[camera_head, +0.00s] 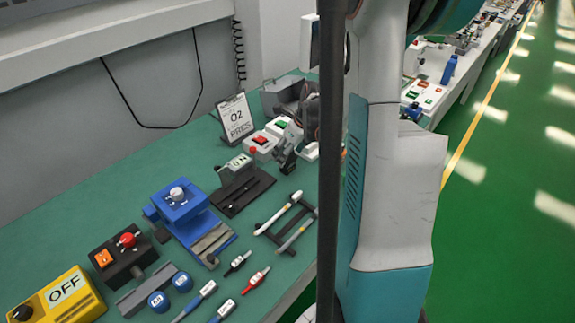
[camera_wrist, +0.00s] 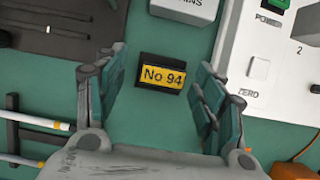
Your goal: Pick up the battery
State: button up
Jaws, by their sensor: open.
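I cannot make out a thing clearly marked as a battery. In the wrist view a small black block with a yellow label reading "No 94" (camera_wrist: 162,73) lies on the green bench top. My gripper (camera_wrist: 163,88) is open, with one finger on each side of this block and a gap to both. Nothing is held. In the head view my gripper (camera_head: 288,152) is over the far part of the bench, near the white boxes with red and green buttons. The labelled block is not discernible there.
A white box with a green power button (camera_wrist: 270,60) stands to the right in the wrist view, and a grey box (camera_wrist: 185,8) at the top. A black rack with pens (camera_wrist: 30,140) lies left. In the head view, a blue device (camera_head: 180,205) and yellow OFF box (camera_head: 62,297) stand nearer.

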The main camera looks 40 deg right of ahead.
jog(key=shift+b+x, duration=1.3)
jog(key=shift+x, duration=1.5)
jog(key=shift+d+r, duration=0.15)
jog(key=c, duration=0.8)
